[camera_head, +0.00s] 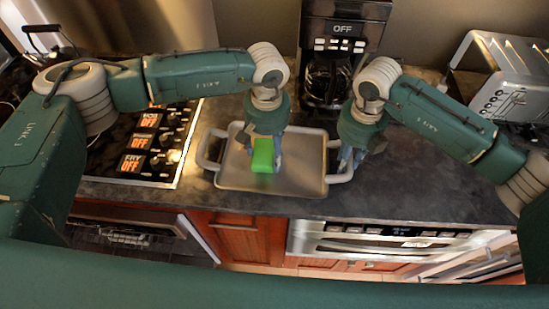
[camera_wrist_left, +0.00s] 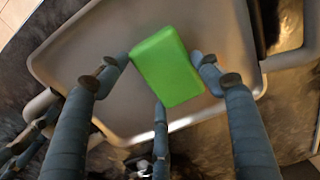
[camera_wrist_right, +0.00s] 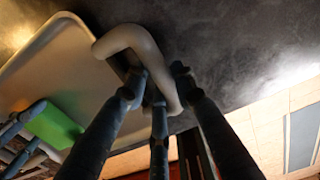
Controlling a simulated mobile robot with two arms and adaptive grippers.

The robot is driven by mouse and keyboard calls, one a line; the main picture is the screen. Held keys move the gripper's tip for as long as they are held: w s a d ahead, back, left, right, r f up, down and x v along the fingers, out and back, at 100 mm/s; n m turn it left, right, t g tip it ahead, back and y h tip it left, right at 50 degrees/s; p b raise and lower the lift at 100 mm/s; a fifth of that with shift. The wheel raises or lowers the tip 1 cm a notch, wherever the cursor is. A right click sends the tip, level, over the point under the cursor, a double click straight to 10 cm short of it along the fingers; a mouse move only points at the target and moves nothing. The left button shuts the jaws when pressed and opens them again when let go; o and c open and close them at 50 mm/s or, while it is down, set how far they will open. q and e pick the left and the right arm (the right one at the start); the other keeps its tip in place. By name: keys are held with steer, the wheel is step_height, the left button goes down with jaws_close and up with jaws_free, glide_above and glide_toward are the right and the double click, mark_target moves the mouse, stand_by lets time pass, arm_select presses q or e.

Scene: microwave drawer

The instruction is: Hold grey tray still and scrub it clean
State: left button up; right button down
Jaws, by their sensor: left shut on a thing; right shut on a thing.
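The grey tray (camera_head: 308,164) lies on the dark counter, with a looped handle on its left and right sides. My left gripper (camera_head: 264,150) is over the tray's middle, shut on a green sponge (camera_head: 262,156). In the left wrist view the sponge (camera_wrist_left: 168,66) sits between the fingers over the tray (camera_wrist_left: 105,50); I cannot tell whether it touches the surface. My right gripper (camera_head: 348,158) is at the tray's right handle (camera_head: 344,175). In the right wrist view its fingers (camera_wrist_right: 158,85) are shut on this handle (camera_wrist_right: 133,42).
A coffee maker (camera_head: 330,75) stands behind the tray, and a toaster (camera_head: 497,75) is at the back right. A stove panel (camera_head: 150,140) lies left of the tray. The counter (camera_head: 430,180) right of the tray is clear.

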arm_select(q)
steer(key=shift+a+f, duration=0.15)
steer(key=shift+a, duration=2.4)
steer(key=shift+d, duration=2.3)
steer(key=shift+a, duration=1.2)
steer(key=shift+a+f, duration=0.1)
steer(key=shift+a, duration=1)
steer(key=shift+a+r, duration=0.1)
steer(key=shift+r, duration=0.25)
steer(key=shift+w, duration=0.2)
steer(key=shift+w+d+r, duration=0.1)
steer(key=shift+w+d, duration=0.05)
steer(key=shift+w, duration=0.75)
steer(key=shift+w+d, duration=0.15)
steer(key=shift+w, duration=0.75)
